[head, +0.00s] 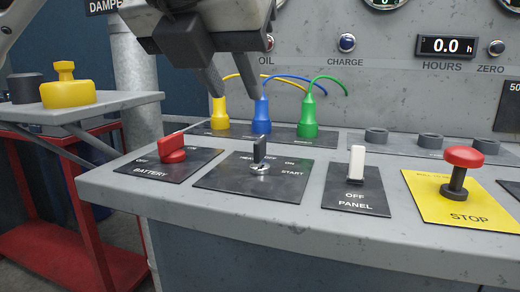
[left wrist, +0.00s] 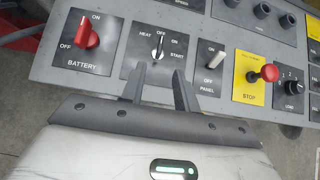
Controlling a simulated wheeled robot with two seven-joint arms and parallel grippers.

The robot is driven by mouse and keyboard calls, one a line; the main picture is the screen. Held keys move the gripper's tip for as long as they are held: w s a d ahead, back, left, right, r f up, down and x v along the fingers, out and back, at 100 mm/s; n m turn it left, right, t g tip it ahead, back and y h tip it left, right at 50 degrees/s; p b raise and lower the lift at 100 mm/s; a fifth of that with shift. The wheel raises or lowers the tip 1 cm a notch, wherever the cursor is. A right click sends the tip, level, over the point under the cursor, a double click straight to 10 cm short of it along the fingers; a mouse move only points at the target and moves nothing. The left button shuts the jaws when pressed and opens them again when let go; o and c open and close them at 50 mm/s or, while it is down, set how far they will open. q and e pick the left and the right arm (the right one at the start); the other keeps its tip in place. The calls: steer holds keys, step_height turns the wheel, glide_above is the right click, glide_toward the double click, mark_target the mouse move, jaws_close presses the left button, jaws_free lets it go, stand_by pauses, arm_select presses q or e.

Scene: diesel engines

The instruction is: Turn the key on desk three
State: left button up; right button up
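The key (head: 259,150) is a small black grip on a silver round lock, standing upright on a dark plate with HEAT, ON and START markings. The plate sits on the grey sloping desk (head: 225,212). In the left wrist view the key (left wrist: 158,46) stands just beyond the fingertips, between their lines. My left gripper (head: 240,92) is open and empty, above and behind the key in the head view, apart from it. Its two separated fingers also show in the left wrist view (left wrist: 157,80). No desk number is readable. My right gripper is not in view.
A red BATTERY switch (head: 172,150) is left of the key. A white PANEL toggle (head: 356,163) and a red STOP knob (head: 461,170) are right. Yellow, blue and green plugs (head: 308,118) with cables stand behind. A red cart (head: 60,200) is at left.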

mark_target(260, 139)
arm_select(q)
steer(key=b+x, duration=0.1)
steer(key=x, duration=1.2)
steer(key=shift+w+d+f+b, duration=0.15)
steer(key=shift+f+b, duration=0.1)
steer(key=shift+b, duration=0.15)
steer(key=shift+c, duration=0.3)
jaws_close()
